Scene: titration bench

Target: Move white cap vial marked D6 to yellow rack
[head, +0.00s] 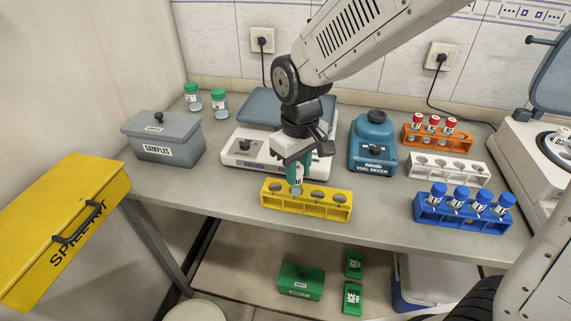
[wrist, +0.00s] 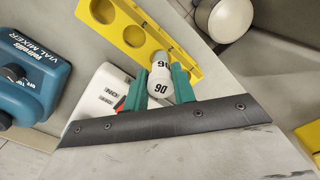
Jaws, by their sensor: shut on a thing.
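The white cap vial marked D6 (wrist: 160,80) is held upright between the teal fingers of my gripper (wrist: 160,91). Its marking shows upside down in the wrist view. In the head view my gripper (head: 298,172) is over the left end of the yellow rack (head: 325,211), with the vial's lower part (head: 297,189) at that end. The yellow rack (wrist: 128,30) also shows in the wrist view, with empty round holes beyond the vial. The vial's bottom is hidden, so I cannot tell how deep it sits in the end hole.
A balance (head: 240,150) stands behind the yellow rack, and a blue vial mixer (head: 373,145) to its right. Orange (head: 409,136), white (head: 420,169) and blue (head: 430,215) racks stand further right. A grey samples box (head: 165,140) and two green-capped bottles (head: 219,103) stand left.

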